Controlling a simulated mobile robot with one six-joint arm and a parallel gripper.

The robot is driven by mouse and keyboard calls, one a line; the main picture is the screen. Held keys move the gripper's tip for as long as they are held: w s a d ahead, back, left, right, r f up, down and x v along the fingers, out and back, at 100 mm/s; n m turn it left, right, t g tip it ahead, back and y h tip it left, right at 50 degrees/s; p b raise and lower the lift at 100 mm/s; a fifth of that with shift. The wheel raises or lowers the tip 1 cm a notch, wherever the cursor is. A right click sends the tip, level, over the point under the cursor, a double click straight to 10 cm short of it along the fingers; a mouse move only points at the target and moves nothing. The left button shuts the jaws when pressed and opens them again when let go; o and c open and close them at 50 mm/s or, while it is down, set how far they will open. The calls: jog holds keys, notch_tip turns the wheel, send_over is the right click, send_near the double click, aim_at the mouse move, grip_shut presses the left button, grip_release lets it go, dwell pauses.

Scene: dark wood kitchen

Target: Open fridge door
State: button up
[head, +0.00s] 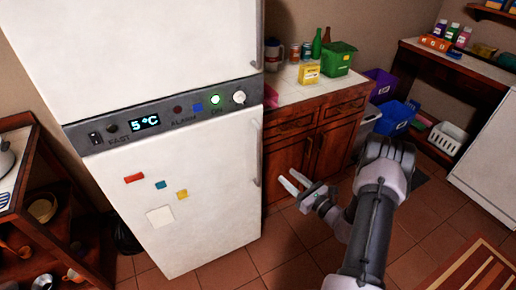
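The white fridge (190,190) stands left of centre, with a dark control panel (160,118) reading 5 °C across its middle. Its lower door and its upper door (130,50) both look shut. A vertical handle (257,153) runs along the right edge of the lower door. Another handle (260,40) is on the upper door's right edge. My gripper (291,184) is to the right of the lower handle and a little lower in the picture, apart from it. Its two light fingers are spread and nothing is between them. My arm reaches in from the lower right.
A wooden cabinet (310,145) with a tiled top stands right of the fridge, holding a green bin (338,58) and several bottles and cans. Crates stand on the floor behind my arm. A shelf unit (40,200) is at left. Tiled floor (235,272) before the fridge is clear.

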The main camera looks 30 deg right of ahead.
aim_at(260, 154)
jog(key=b+x, duration=0.1)
jog(key=x, duration=0.4)
jog(key=b+x, duration=0.1)
jog(key=x, duration=0.4)
jog(key=b+x, duration=0.2)
jog(key=x, duration=0.4)
jog(key=shift+a+f, duration=0.1)
jog(key=shift+a, duration=0.2)
jog(key=shift+w, duration=0.55)
grip_shut()
